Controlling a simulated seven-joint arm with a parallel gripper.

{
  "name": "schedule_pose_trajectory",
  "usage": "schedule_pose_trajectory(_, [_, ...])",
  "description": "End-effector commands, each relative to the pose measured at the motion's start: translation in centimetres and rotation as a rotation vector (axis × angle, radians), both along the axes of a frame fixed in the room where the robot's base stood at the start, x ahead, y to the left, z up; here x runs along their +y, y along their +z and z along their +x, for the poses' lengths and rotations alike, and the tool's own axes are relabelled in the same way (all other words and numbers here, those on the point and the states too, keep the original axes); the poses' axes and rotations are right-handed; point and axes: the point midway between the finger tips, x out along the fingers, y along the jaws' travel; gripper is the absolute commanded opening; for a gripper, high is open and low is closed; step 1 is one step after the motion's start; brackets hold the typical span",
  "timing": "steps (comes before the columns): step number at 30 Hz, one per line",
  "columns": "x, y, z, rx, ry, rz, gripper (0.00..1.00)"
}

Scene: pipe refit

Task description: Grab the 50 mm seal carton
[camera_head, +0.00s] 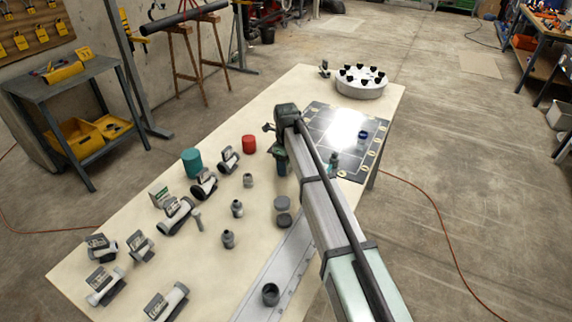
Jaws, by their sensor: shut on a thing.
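My gripper (281,158) is at the far end of my arm, low over the middle of the table, to the right of the red cylinder. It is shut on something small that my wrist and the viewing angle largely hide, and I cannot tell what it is. I cannot pick out a carton marked 50 mm, as the labels are too small to read. A teal cylinder (192,162) and a red cylinder (249,144) stand left of my gripper.
Several pipe fittings with tags (175,215) cover the table's left side. Grey fittings (237,208) and dark discs (283,219) stand nearer the middle. A dark mat (318,124) holds a small blue item (363,137). A white round holder (361,88) stands at the far end.

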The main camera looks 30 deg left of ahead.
Motion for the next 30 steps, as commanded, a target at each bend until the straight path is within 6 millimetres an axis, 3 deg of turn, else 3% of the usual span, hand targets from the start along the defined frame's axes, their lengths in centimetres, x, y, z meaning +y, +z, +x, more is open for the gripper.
schedule_pose_trajectory(7, [0.0, 0.0, 0.0, 0.000, 0.000, 0.000, 0.27])
schedule_pose_trajectory(17, [0.0, 0.7, 0.0, -0.001, 0.000, 0.001, 0.27])
schedule_pose_trajectory(30, [0.0, 7.6, 0.1, -0.001, 0.000, 0.001, 0.27])
